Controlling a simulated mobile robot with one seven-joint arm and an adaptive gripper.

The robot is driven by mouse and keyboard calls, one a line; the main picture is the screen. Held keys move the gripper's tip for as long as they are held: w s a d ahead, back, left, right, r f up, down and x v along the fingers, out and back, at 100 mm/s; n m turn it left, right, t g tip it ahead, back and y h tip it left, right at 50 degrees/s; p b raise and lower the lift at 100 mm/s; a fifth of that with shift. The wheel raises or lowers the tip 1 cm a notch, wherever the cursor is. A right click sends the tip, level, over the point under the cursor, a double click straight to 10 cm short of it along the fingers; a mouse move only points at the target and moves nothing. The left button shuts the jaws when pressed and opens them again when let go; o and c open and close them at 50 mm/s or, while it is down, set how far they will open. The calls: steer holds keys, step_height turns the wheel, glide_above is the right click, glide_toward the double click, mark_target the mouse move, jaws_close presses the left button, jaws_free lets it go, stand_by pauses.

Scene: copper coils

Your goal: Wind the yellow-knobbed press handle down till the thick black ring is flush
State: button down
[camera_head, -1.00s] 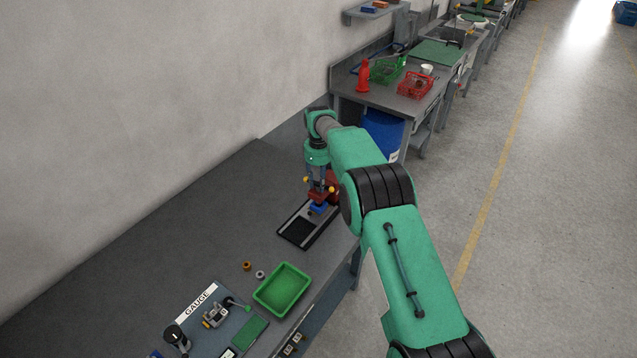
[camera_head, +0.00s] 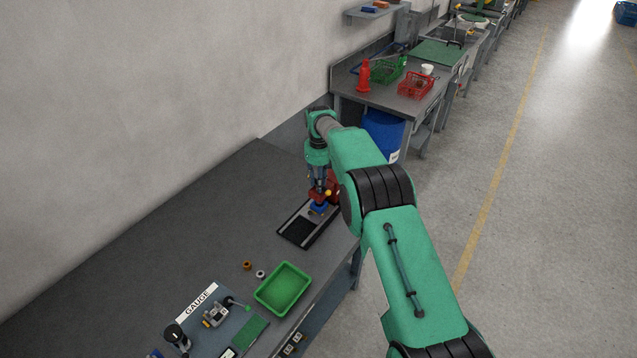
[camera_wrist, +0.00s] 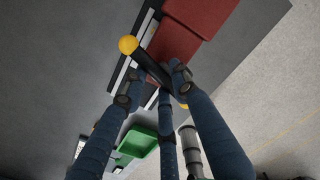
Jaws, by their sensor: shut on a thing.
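The red press (camera_head: 334,183) stands on a dark base plate (camera_head: 297,231) on the bench, partly hidden by my arm and gripper. In the wrist view, its dark handle bar (camera_wrist: 152,66) has a yellow knob (camera_wrist: 128,45) at its upper left end; another yellow end shows low at the right, half behind a finger. My gripper (camera_wrist: 150,88) is shut on the handle bar, its blue fingers around it. The gripper also shows from above the press in the head view (camera_head: 320,184). A blue part (camera_head: 319,208) sits under the press. I cannot make out the thick black ring.
A gauge station (camera_head: 215,315) is at the front. The bench left of the press is clear.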

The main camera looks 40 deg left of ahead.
steer(key=shift+w+d+r+m, duration=0.1)
steer(key=shift+w+m, duration=0.15)
steer(key=shift+m, duration=0.4)
steer(key=shift+w+d+m, duration=0.1)
steer(key=shift+w+m, duration=0.1)
steer(key=shift+m, duration=0.45)
steer(key=c, duration=1.8)
jaws_free()
steer(key=shift+o, duration=0.2)
steer(key=shift+r+p, duration=0.5)
steer(key=shift+r, duration=1.05)
steer(key=shift+s+a+r, duration=0.15)
steer(key=shift+a+r, duration=0.05)
steer(key=shift+r, duration=0.15)
steer(key=shift+s+r+p, duration=0.1)
steer(key=shift+r+p, duration=0.65)
steer(key=shift+r, duration=0.7)
